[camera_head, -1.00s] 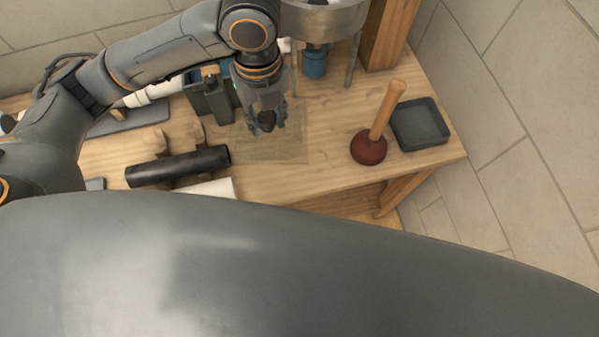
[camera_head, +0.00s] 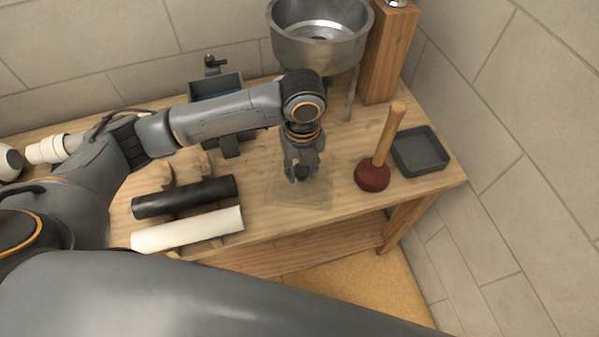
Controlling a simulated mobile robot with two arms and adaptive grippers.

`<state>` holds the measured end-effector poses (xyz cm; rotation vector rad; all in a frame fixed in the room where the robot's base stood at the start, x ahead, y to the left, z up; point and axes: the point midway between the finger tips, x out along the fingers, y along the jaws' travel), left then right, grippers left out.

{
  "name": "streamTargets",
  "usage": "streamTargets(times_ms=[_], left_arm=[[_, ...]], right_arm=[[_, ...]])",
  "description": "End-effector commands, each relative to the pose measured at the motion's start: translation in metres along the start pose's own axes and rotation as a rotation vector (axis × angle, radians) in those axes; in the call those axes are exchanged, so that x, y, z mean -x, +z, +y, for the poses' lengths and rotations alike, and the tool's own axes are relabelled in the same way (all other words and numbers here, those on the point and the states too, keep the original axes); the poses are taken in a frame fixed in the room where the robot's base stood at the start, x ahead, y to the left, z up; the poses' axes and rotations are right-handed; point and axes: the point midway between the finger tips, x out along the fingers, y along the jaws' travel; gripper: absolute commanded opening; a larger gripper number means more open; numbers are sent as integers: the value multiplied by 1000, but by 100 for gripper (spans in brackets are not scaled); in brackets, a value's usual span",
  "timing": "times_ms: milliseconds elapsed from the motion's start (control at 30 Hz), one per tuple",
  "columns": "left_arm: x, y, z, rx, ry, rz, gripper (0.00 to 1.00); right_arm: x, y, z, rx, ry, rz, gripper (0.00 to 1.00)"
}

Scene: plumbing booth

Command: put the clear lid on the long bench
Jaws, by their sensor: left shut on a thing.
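The clear lid (camera_head: 312,195) is a thin, see-through square sheet, faint against the wood. It shows over the right half of the long bench (camera_head: 280,238), left of the plunger. My left gripper (camera_head: 301,176) points down at the lid from above and is shut on it. The fingers hide the part they grip. I cannot tell whether the lid touches the bench top or hangs just above it. My right gripper is not in view.
A red plunger (camera_head: 373,177) stands right of the lid, with a dark tray (camera_head: 420,152) beyond it. A black pipe (camera_head: 184,196) and a white pipe (camera_head: 188,229) lie on wooden rests to the left. A metal basin (camera_head: 320,40) stands behind.

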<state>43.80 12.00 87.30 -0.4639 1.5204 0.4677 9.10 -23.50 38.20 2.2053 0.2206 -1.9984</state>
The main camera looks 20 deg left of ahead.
Motion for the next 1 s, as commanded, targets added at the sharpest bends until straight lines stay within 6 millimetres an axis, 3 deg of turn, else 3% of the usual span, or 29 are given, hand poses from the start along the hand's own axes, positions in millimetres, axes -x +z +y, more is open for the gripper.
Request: streamTargets(times_ms=[167, 367, 533, 967, 1000], left_arm=[[-18, 16, -2, 1, -1, -1, 0], [-34, 28, -2, 1, 0, -1, 0], [-57, 26, -2, 0, -1, -1, 0], [-64, 26, -3, -1, -2, -2, 0], [-64, 26, -3, -1, -2, -2, 40]], right_arm=[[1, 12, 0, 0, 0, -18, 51], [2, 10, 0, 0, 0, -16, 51], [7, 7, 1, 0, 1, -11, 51], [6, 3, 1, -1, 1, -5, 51], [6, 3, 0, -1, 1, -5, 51]])
